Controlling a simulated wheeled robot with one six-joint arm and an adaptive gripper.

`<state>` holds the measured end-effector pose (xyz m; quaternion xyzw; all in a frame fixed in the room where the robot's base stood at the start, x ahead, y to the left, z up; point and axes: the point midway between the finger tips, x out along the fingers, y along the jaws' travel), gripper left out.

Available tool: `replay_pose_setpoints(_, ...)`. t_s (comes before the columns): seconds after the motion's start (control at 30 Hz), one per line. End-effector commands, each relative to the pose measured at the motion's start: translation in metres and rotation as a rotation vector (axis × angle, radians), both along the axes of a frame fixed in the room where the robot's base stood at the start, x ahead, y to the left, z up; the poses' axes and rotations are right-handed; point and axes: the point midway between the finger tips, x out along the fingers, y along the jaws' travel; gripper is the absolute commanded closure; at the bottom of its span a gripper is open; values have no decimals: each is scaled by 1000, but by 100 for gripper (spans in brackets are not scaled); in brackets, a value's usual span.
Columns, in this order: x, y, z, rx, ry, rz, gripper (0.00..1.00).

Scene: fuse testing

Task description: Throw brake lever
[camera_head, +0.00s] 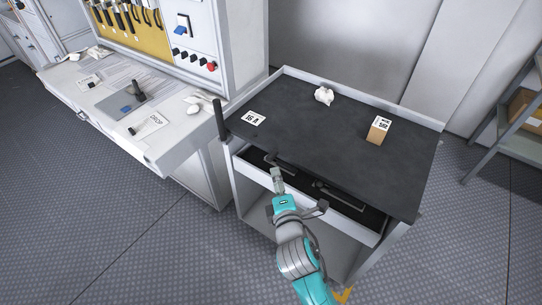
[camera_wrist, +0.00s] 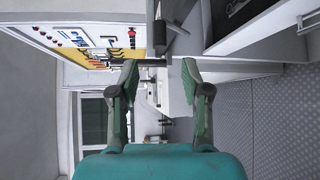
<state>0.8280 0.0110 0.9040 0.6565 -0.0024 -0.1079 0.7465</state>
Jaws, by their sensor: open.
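A dark upright handle (camera_head: 219,120) stands at the left corner of the cart; it looks like the lever, though no label confirms this. A dark bar (camera_wrist: 168,38) near the upper middle of the wrist view may be this same handle. My gripper (camera_head: 278,180) is in front of the cart's open drawer, right of and below the handle, apart from it. In the wrist view my gripper (camera_wrist: 159,75) is open, with nothing seen between its green-padded fingers. A small grey device with an upright stick (camera_head: 137,92) lies on the workbench.
The cart's dark top (camera_head: 320,130) holds a white crumpled item (camera_head: 323,95), a label card (camera_head: 253,118) and a brown box (camera_head: 379,131). The workbench (camera_head: 160,150) stands left, below a panel with a red button (camera_head: 212,66). A shelf (camera_head: 515,120) stands right. Floor is clear at left.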

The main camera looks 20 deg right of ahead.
Motion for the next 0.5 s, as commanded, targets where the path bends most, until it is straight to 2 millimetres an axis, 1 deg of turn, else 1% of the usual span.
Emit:
replay_pose_setpoints(0.17, 15, -2, -1, -2, -1, -2, 52)
replay_pose_setpoints(0.5, 72, -12, -9, -1, -2, -2, 52)
